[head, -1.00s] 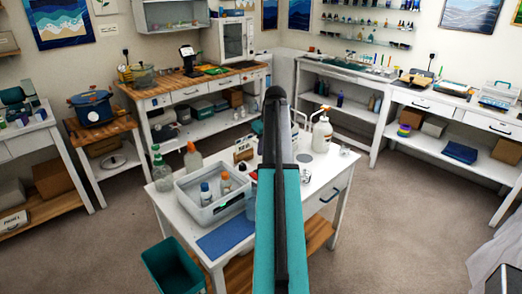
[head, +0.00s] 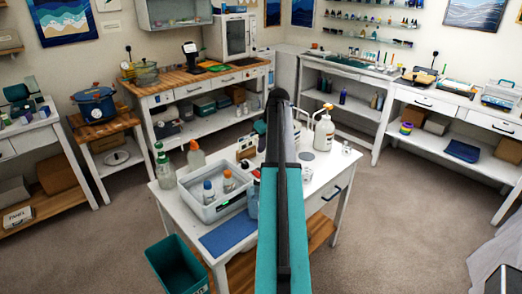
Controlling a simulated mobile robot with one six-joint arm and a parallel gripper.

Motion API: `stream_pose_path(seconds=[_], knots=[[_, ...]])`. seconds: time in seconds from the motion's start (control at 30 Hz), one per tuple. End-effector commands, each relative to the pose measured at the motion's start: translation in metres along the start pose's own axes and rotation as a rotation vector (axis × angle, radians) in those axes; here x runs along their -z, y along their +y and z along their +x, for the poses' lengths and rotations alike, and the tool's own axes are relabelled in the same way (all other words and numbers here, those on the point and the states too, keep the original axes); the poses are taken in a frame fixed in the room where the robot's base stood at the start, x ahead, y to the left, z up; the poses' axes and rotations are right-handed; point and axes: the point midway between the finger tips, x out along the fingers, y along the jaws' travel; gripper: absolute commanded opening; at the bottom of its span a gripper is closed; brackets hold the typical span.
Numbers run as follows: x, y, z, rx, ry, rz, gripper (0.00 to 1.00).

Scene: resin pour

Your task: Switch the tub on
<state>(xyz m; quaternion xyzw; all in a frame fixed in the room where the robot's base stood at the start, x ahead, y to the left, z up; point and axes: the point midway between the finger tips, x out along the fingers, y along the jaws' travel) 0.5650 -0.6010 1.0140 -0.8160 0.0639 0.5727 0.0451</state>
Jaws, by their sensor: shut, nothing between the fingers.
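The tub (head: 198,210) is a pale, open, see-through box on the white table, left of my arm. No switch can be made out clearly. My teal and black arm rises through the middle of the view, past the tub's right side. My gripper does not show; the arm hides what lies behind it.
A blue mat (head: 229,234) lies in front of the tub. A green-capped bottle (head: 163,168) and an orange-capped bottle (head: 196,157) stand behind it. A white pump bottle (head: 324,133) stands right of my arm. A teal bin (head: 177,266) is on the floor, front left.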

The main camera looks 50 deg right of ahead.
Motion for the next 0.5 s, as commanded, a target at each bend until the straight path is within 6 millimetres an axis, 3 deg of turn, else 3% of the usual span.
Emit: stream_pose_path(seconds=[0.5], knots=[[0.001, -0.001, 0.054, 0.002, -0.002, -0.001, 0.00]])
